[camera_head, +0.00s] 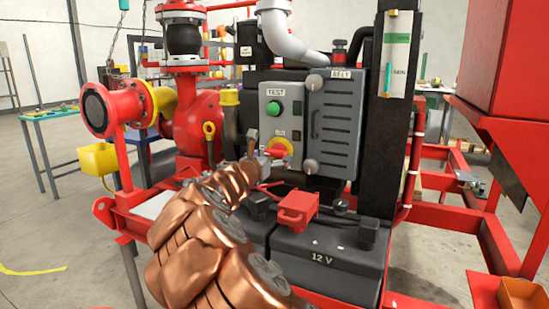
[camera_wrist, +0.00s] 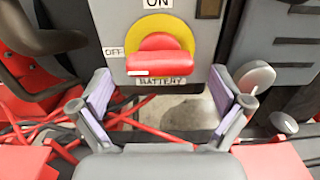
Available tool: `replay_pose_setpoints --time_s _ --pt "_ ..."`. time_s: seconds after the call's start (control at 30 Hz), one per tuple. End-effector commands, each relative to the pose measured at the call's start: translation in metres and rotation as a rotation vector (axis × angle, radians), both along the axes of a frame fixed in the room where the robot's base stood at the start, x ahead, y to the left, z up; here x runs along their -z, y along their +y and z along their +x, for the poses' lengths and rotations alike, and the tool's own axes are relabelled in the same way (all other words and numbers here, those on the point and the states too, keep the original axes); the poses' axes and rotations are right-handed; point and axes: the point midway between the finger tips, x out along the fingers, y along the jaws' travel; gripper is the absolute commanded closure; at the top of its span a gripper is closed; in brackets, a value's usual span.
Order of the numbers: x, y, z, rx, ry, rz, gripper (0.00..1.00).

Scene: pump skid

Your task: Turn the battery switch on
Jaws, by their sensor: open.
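The battery switch is a red knob on a yellow disc (camera_wrist: 160,50) on a grey panel, above a BATTERY label. An ON label is above it and an OFF label to its left. The knob lies roughly horizontal, with a white mark at its left end, on the OFF side. In the head view the switch (camera_head: 281,147) is partly behind my gripper (camera_head: 262,157). In the wrist view my gripper (camera_wrist: 163,98) is open and empty, its two purple-padded fingers apart, below and to either side of the knob. I see no contact with the knob.
A green TEST button (camera_head: 272,108) sits above the switch. A grey finned box (camera_head: 333,120) stands to the right. Below are a black 12 V battery (camera_head: 335,258) and a red terminal cover (camera_head: 297,208) with red cables. A red pump (camera_head: 197,125) stands to the left.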

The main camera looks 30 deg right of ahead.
Motion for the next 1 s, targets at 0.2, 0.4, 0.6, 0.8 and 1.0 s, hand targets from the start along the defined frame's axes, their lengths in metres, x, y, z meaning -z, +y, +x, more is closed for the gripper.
replay_pose_setpoints --time_s 0.2,0.4,0.6,0.8,1.0 --pt "-0.001 -0.018 0.012 -0.001 -0.004 0.000 0.00" --pt "-0.002 -0.023 0.014 -0.001 -0.003 -0.001 0.00" --pt "-0.002 -0.023 0.014 -0.001 -0.003 -0.001 0.02" --pt "-0.002 -0.022 0.014 -0.001 -0.004 0.000 0.23" --pt "-0.001 -0.023 0.014 0.000 -0.004 0.000 0.44"
